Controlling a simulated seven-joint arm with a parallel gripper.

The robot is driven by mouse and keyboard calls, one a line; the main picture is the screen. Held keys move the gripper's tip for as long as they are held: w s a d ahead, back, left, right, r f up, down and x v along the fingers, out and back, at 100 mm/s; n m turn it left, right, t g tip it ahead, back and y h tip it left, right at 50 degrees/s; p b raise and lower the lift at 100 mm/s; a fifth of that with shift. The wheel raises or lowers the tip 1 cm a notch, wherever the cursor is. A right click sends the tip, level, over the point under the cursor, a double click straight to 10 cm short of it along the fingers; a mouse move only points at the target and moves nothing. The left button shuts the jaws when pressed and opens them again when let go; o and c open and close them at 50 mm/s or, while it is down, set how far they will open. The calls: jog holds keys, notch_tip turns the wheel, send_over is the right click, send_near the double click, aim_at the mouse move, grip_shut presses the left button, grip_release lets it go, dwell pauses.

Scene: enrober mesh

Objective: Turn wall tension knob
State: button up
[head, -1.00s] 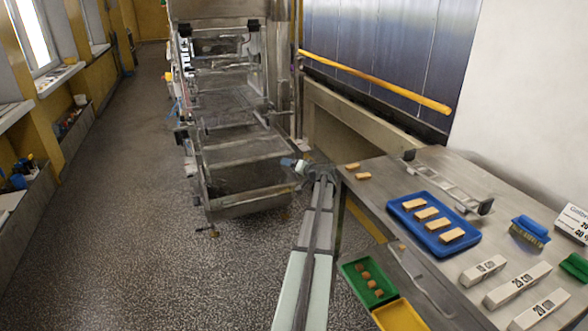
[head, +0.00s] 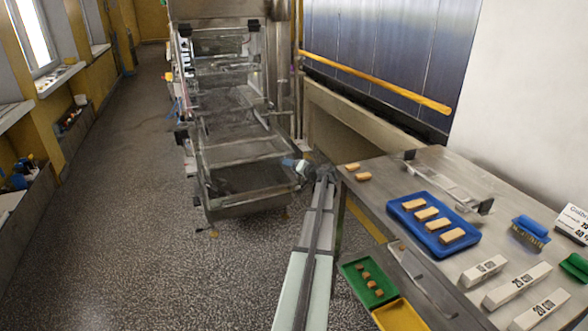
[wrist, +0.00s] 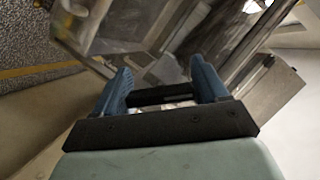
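The metal enrober machine (head: 245,150) with its mesh belt stands upper centre in the head view. My gripper (head: 294,166) is at its near right corner, close to the low front trough (head: 245,205). In the wrist view, the two blue fingers of my gripper (wrist: 163,80) stand apart. A dark bar lies between them; I cannot tell whether it is part of my gripper or a thing of the machine. Metal machine frames (wrist: 225,45) show beyond the fingertips. I cannot make out the wall tension knob clearly in either view.
To the right is a metal table (head: 380,190) with a blue tray (head: 440,248) of bars, a clear rack (head: 450,185), a brush (head: 530,232) and white blocks (head: 515,285). Green (head: 355,268) and yellow (head: 405,318) bins sit at its front. The floor at left is open.

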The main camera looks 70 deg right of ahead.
jog(key=shift+o, duration=1.4)
jog(key=v, duration=1.4)
jog(key=shift+w, duration=0.1)
